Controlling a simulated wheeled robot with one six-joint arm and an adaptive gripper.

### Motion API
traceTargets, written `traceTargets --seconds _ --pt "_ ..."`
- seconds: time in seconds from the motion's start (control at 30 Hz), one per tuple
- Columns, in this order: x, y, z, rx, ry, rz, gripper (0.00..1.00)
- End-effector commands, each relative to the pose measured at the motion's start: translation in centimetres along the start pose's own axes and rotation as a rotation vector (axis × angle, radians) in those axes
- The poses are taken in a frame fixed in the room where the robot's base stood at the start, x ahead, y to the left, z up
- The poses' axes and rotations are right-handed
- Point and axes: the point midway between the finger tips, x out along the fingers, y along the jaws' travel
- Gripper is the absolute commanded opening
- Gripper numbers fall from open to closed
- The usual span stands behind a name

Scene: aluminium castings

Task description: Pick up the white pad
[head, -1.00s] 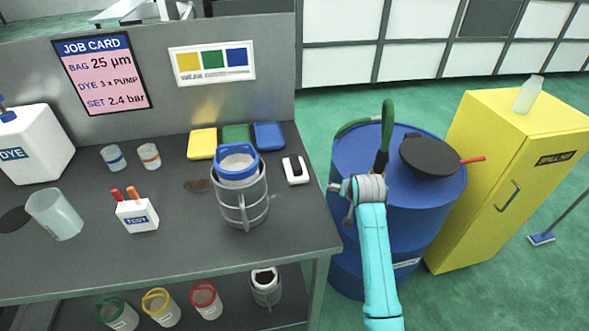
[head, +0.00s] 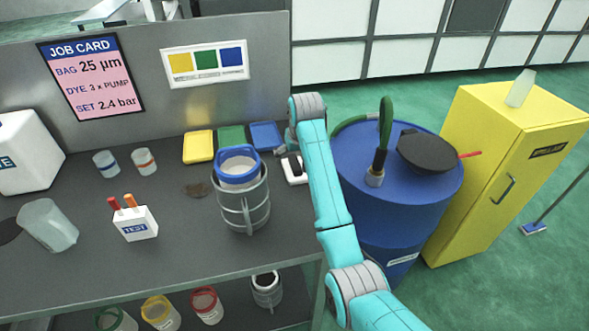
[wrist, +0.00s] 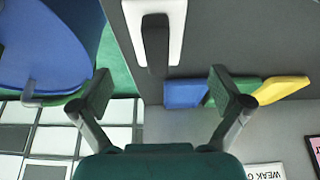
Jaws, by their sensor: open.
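The white pad (head: 291,176) lies on the grey bench near its right edge, with a dark piece on top. In the wrist view, the white pad (wrist: 176,22) shows at the top, with the dark bar across it, between the lines of my two fingers. My gripper (wrist: 166,90) is open and empty, its dark fingers spread apart. The pad lies beyond the fingertips and they do not appear to touch it. In the head view my arm's end stands over the bench's right edge, close behind the pad, and partly covers it.
A metal basket holder (head: 244,205) with a blue-rimmed cup stands left of the pad. Yellow (head: 198,147), green (head: 231,138) and blue (head: 265,135) pads lie along the back panel. A blue drum (head: 420,190) with a green hose stands right of the bench.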

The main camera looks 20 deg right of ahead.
Motion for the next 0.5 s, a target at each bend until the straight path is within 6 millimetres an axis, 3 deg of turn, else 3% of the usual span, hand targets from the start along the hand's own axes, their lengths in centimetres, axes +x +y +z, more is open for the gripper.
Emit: traceTargets --seconds 0.27,0.5 --pt "2.0 0.1 0.1 0.001 -0.001 0.000 1.00" --pt "5.3 0.3 0.1 0.001 -0.002 0.000 1.00"
